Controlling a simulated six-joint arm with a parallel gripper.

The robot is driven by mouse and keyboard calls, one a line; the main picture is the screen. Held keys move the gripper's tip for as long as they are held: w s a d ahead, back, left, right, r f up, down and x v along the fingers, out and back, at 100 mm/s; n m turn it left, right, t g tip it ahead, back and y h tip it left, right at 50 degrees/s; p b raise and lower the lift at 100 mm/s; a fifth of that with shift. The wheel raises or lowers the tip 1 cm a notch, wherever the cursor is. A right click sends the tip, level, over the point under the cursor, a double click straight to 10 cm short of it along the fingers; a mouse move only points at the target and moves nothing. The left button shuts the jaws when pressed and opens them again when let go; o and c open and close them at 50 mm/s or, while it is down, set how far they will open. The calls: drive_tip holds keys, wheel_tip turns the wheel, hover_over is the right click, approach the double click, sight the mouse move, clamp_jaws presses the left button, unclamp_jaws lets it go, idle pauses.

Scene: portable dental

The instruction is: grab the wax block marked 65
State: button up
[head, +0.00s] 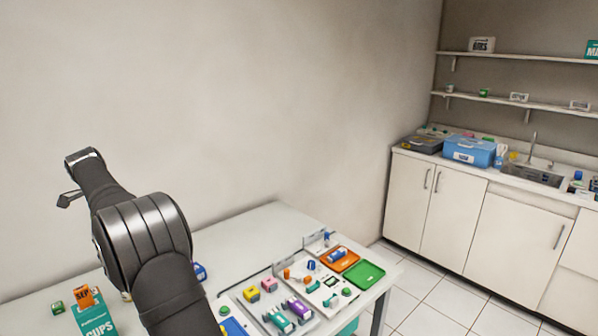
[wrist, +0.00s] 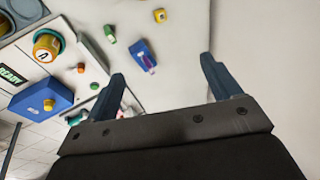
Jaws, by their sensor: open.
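I cannot read a 65 on any block, so I cannot tell which is the wax block marked 65. In the head view, small blocks lie on the table: a yellow one (head: 251,293), a pink one (head: 269,284) and a green one (head: 57,307) at the far left. In the wrist view, a small green block (wrist: 109,33) and a small orange-yellow block (wrist: 160,15) lie on the pale surface beyond my fingers. My gripper (wrist: 163,72) is open, with nothing between its fingers. In the head view my arm's end is raised at the left, above the table.
A teal cups box (head: 96,321) stands at the front left. Orange (head: 344,260) and green (head: 377,273) trays lie at the table's right. The wrist view shows a blue holder (wrist: 136,50) and a blue box (wrist: 30,100). The table's back left is mostly clear.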

drive_tip(key=c, duration=0.5)
drive_tip(key=shift+o, duration=0.2)
drive_tip(key=w+f+n+y, duration=0.1)
drive_tip(key=w+f+n, duration=0.2)
drive_tip(key=f+n, duration=0.3)
drive_tip(key=w+a+f+n+y, duration=0.1)
drive_tip(key=w+f+n, duration=0.2)
drive_tip(key=f+n, duration=0.3)
drive_tip(key=w+f+n+y, duration=0.1)
drive_tip(key=w+f+n, duration=0.3)
drive_tip(key=f, duration=0.8)
drive_tip(key=shift+w+a+f+n, duration=0.1)
drive_tip(key=shift+n, duration=0.5)
drive_tip(key=shift+a+f+n, duration=0.1)
drive_tip(key=shift+n, duration=0.5)
drive_tip(key=shift+d+x, duration=0.15)
drive_tip(key=shift+x, duration=1.15)
drive_tip(key=shift+d+x, duration=0.1)
drive_tip(key=shift+x, duration=1.25)
